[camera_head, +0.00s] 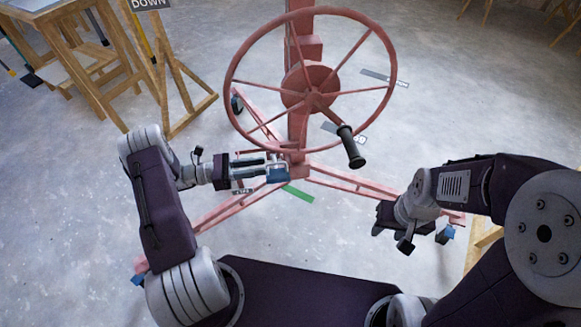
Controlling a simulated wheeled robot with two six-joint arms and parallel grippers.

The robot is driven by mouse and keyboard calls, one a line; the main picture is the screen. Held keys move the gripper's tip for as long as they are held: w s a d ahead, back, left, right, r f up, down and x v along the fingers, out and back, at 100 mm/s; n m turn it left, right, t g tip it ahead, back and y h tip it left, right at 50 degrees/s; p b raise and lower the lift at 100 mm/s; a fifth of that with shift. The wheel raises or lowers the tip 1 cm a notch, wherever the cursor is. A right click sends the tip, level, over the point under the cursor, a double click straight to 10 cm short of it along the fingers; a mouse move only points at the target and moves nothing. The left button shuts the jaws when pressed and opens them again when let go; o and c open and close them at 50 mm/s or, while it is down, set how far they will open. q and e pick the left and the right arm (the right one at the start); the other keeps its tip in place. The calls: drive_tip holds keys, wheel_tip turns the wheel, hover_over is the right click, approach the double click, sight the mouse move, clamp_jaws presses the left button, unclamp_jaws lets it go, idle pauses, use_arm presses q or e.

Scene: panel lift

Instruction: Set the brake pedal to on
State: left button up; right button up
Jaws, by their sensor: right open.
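The red panel lift (297,130) stands in front of me, with a large red wheel (233,70) and a black crank handle (350,146). My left gripper (275,165) points right, at the foot of the lift's post. A small blue part (278,175) is at its tip; I cannot tell whether it is the brake pedal or whether the jaws touch it. The jaw gap is too small to read. My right gripper (390,232) is open and empty, low on the right near a leg's end. A blue part (447,233) shows at that leg's caster.
Red legs (235,207) spread along the floor, with another blue-marked caster (138,279) at lower left. A green strip (298,193) lies on the floor. Wooden stands (190,110) with a "DOWN" sign (150,4) are at upper left. The grey floor right of the wheel is mostly clear.

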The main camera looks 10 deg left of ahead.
sight(283, 163)
use_arm(q)
drive_tip(key=b+x, duration=0.3)
drive_tip(key=x, duration=0.5)
drive_tip(key=shift+d+f, duration=0.1)
drive_tip(key=shift+f, duration=0.05)
drive_tip(key=shift+w+d, duration=0.1)
drive_tip(key=shift+d, duration=0.2)
clamp_jaws()
idle(0.9)
